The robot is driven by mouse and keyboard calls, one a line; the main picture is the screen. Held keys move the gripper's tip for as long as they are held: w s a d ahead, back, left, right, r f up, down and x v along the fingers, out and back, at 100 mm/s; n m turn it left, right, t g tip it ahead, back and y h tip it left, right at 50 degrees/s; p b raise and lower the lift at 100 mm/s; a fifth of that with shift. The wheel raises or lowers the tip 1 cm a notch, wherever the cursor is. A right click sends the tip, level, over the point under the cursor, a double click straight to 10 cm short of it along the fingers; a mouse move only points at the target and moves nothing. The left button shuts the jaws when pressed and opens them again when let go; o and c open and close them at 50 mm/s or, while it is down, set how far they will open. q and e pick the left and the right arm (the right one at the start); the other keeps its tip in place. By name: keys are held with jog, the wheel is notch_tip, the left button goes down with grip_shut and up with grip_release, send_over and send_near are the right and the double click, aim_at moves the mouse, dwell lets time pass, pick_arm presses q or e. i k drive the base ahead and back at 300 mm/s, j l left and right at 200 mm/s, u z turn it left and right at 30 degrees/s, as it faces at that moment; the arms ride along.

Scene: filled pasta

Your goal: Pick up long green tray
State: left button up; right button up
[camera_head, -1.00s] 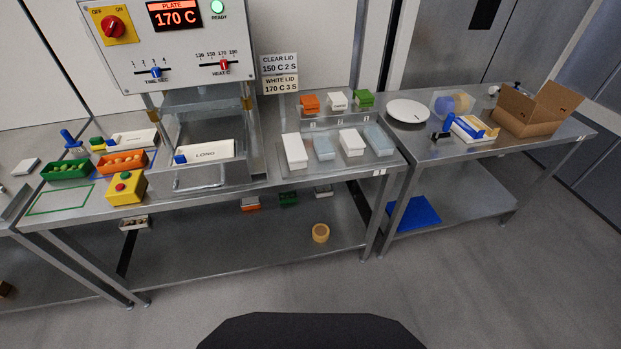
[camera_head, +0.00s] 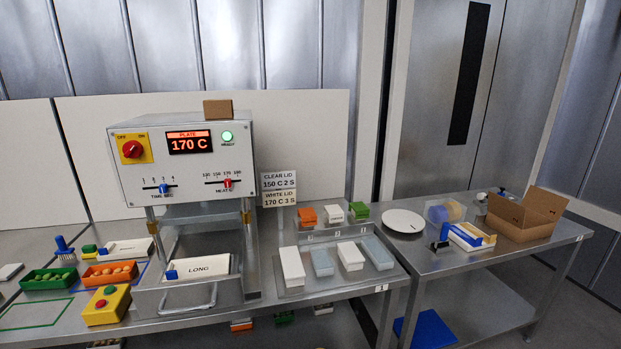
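A long green tray (camera_head: 48,279) with several round pieces of filling or pasta in it sits on the left bench, just above a green outlined rectangle (camera_head: 35,314). An orange tray (camera_head: 110,273) with orange pieces stands right beside it. A small green block (camera_head: 359,210) lies on the raised shelf at the right of the bench. Neither of my grippers shows in the head view.
The sealing machine (camera_head: 188,160) reads 170 C, with a LONG plate (camera_head: 197,268) in front. A yellow button box (camera_head: 106,305) stands close to the trays. A blue-handled brush (camera_head: 64,247) is behind them. White and clear lids (camera_head: 350,256) lie to the right.

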aim_at(61, 278)
jog(key=u, duration=1.75)
jog(key=i+j+z, duration=0.75)
jog(key=j+z, duration=0.15)
jog(key=j, duration=0.2)
jog(key=i+j+z, duration=0.25)
jog(key=j, duration=0.2)
jog(key=j+z, duration=0.3)
jog(key=j, duration=0.2)
jog(key=j+z, duration=0.3)
jog(key=j, duration=0.2)
jog(key=j+z, duration=0.3)
jog(key=j, duration=0.25)
jog(key=i, duration=0.05)
